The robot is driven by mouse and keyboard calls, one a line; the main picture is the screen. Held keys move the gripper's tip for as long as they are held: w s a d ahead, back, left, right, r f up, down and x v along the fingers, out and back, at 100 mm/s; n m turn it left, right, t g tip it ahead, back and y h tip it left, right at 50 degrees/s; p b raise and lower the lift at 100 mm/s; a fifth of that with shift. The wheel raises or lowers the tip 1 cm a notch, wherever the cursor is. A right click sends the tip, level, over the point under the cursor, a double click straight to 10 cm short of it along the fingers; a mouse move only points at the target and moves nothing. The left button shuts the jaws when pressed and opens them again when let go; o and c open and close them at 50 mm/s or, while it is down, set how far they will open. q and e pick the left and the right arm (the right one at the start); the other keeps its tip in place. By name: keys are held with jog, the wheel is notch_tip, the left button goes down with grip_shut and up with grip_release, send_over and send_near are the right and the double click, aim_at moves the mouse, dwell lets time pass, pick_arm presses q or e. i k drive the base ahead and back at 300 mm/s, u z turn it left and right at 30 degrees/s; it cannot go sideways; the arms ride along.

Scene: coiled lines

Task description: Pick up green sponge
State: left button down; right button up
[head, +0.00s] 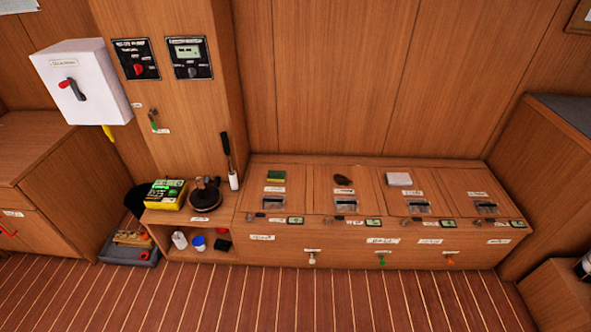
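A small green sponge (276,176) lies flat on the top of the low wooden bench locker (320,200), on its leftmost lid near the back wall. It looks unobstructed from above. Neither of my grippers shows in the head view.
A dark brown item (343,180) and a folded white cloth (399,179) lie on the lids to the right. A shelf unit at left holds a yellow-green box (167,194) and a black round device (205,197). A grey bin (129,248) stands on the floor. The striped floor (300,300) ahead is clear.

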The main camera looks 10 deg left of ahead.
aim_at(272, 176)
jog(key=u, duration=0.3)
jog(key=i, duration=0.7)
jog(key=u, duration=0.8)
jog(key=i, duration=0.3)
jog(key=u, duration=0.3)
